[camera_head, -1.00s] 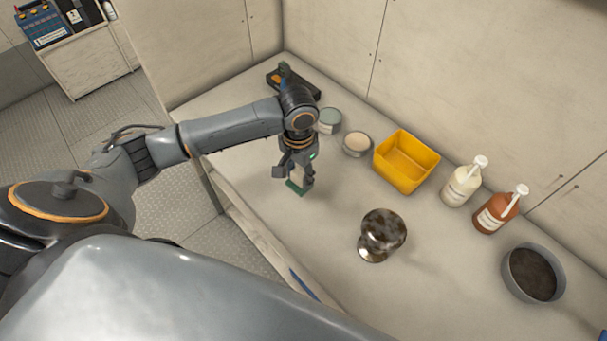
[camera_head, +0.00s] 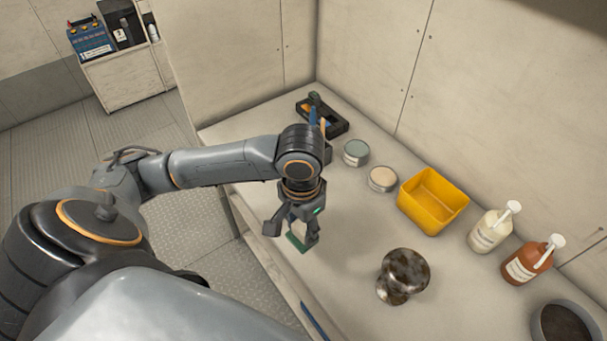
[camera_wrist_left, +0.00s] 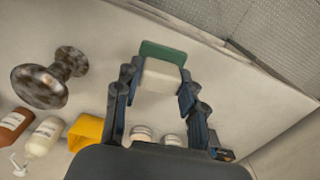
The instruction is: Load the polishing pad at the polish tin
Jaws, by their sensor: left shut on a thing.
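My left gripper (camera_head: 292,232) is shut on the polishing pad, a block with a green layer (camera_head: 298,243) and a white layer. In the left wrist view the pad's white part (camera_wrist_left: 160,78) sits between the fingers, with the green part (camera_wrist_left: 164,51) beyond it. The gripper is near the counter's front edge; I cannot tell its exact height. An open tin with beige content (camera_head: 382,178), apparently the polish tin, stands farther back and to the right of the gripper. A second tin with a grey-green top (camera_head: 356,152) stands beside it. My right gripper is out of view.
A yellow bin (camera_head: 433,200), a white pump bottle (camera_head: 489,232) and a brown pump bottle (camera_head: 527,262) stand along the back. A tarnished metal knob-shaped piece (camera_head: 404,272) stands mid-counter. A round dark-filled bowl (camera_head: 562,325) is at lower right. A black tray (camera_head: 322,118) sits behind my arm.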

